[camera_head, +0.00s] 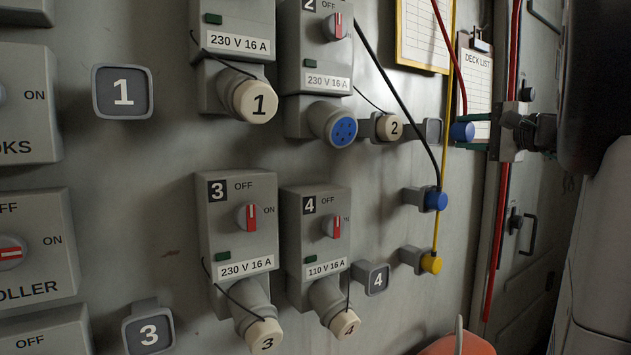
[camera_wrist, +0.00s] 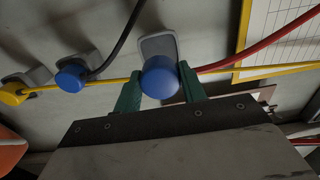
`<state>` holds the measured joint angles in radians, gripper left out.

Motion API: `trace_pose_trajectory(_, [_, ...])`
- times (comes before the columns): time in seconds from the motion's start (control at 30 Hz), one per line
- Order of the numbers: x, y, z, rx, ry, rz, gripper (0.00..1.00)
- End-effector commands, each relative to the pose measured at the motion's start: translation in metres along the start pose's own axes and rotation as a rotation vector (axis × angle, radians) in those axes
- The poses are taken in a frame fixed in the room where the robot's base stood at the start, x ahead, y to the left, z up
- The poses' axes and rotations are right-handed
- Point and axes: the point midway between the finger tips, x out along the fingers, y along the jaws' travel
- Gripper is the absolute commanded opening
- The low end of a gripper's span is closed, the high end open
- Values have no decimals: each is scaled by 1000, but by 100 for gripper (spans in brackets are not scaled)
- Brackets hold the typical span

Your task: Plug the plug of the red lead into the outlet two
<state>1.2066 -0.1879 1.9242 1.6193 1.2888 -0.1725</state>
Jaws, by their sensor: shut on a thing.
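The plug of the red lead (camera_head: 462,131) has a blue body, and the red lead (camera_head: 447,45) runs up from it. My gripper (camera_head: 481,138) is shut on this plug. In the wrist view the blue plug (camera_wrist: 160,77) sits between my two green fingers (camera_wrist: 161,90). A grey holder (camera_head: 433,130) is right behind the plug; I cannot tell whether the plug still touches it. Outlet two (camera_head: 341,128) is to the left, its round blue face with holes uncovered. Its cap marked 2 (camera_head: 391,127) hangs beside it, between outlet and plug. The outlet's switch (camera_head: 336,26) has a red handle.
Below, a black lead's blue plug (camera_head: 437,200) and a yellow lead's yellow plug (camera_head: 431,263) sit in grey holders. The black lead (camera_head: 390,75) slants across the wall right of outlet two. Outlets one, three and four are capped. A clipboard (camera_head: 478,85) hangs behind my gripper.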

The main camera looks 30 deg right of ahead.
Motion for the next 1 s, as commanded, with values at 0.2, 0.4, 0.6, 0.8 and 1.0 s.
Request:
trace_pose_trajectory(0.2, [24,0,1,0,-4,0,4])
trace_pose_trajectory(0.4, [34,0,0,0,-1,0,4])
trace_pose_trajectory(0.6, [33,0,0,0,0,0,4])
trace_pose_trajectory(0.8, [23,0,0,-1,2,0,4])
trace_pose_trajectory(1.0, [-1,0,-1,-1,4,-1,4])
